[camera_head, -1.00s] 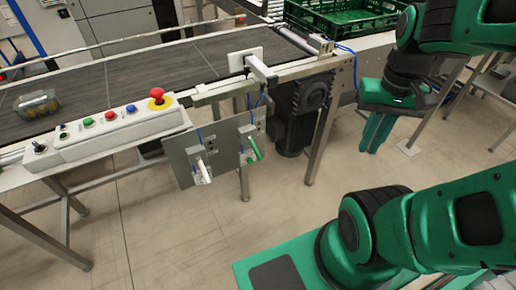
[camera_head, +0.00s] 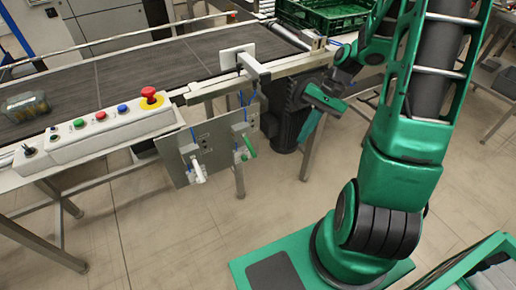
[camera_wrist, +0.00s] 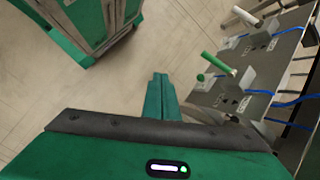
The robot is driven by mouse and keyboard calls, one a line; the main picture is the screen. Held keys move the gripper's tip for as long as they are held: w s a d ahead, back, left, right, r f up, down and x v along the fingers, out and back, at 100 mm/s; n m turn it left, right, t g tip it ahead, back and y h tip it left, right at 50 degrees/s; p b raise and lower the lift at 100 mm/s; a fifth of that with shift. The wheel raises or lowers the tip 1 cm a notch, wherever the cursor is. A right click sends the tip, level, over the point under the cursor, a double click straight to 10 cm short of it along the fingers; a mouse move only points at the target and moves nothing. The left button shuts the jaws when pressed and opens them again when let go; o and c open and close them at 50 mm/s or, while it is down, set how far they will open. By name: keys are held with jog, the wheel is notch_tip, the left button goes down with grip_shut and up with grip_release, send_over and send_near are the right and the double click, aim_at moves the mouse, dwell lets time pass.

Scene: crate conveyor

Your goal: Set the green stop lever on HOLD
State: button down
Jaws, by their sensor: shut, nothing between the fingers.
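The green stop lever (camera_head: 249,146) is on a grey metal plate (camera_head: 216,142) fixed to the side of the conveyor. In the wrist view the green lever (camera_wrist: 219,64) points up and to the left from its block, and the marks beside it are too small to read. A white lever (camera_head: 198,171) is on the same plate; it also shows in the wrist view (camera_wrist: 246,16). My gripper (camera_head: 308,136) is to the right of the plate, apart from both levers. In the wrist view its fingers (camera_wrist: 160,82) are together and empty, left of the green lever.
The control box (camera_head: 103,131) with several buttons and a red emergency knob (camera_head: 150,98) sits on the conveyor's near edge. A dark motor (camera_head: 287,105) hangs right of the plate. A green crate (camera_head: 325,14) stands at the back. Blue cables run along the plate.

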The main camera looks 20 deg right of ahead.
aim_at(249, 146)
jog(key=w+a+f+m+t+y, duration=0.2)
jog(key=w+a+f+m+y, duration=0.1)
jog(key=w+f+y, duration=0.35)
jog(key=a+f+m+t, duration=0.1)
jog(key=a+f, duration=0.1)
jog(key=a, duration=0.7)
jog(key=shift+w+a, duration=0.15)
jog(key=shift+a, duration=0.05)
jog(key=shift+d+r+m, duration=0.15)
jog(key=shift+m, duration=0.15)
dwell(0.5)
